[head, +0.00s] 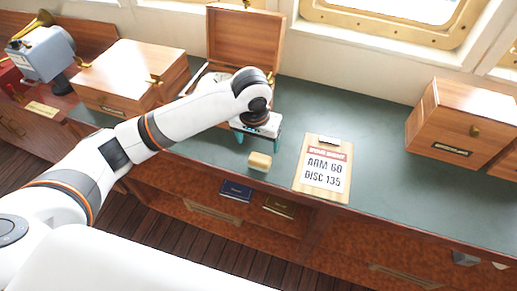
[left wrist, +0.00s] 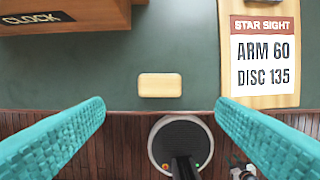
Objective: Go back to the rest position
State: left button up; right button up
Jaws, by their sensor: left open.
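My left gripper (head: 258,138) is over the green counter top, in front of an open wooden box (head: 243,38). Its two teal fingers are wide apart with nothing between them, and they also show in the left wrist view (left wrist: 160,130). A small pale wooden block (head: 259,162) lies on the counter near the front edge, just in front of the gripper and apart from it. The block also shows in the left wrist view (left wrist: 160,85). My right gripper is in neither view.
A clipboard (head: 310,184) reading "ARM 60 DISC 135" lies right of the block. A closed wooden box (head: 130,70) stands left, another (head: 462,115) right. A blue-grey device (head: 42,58) stands far left. The green counter (head: 375,120) is clear between clipboard and right box.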

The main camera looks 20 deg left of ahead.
pick_arm(q)
jog(key=shift+s+r, duration=0.1)
jog(key=shift+r, duration=0.45)
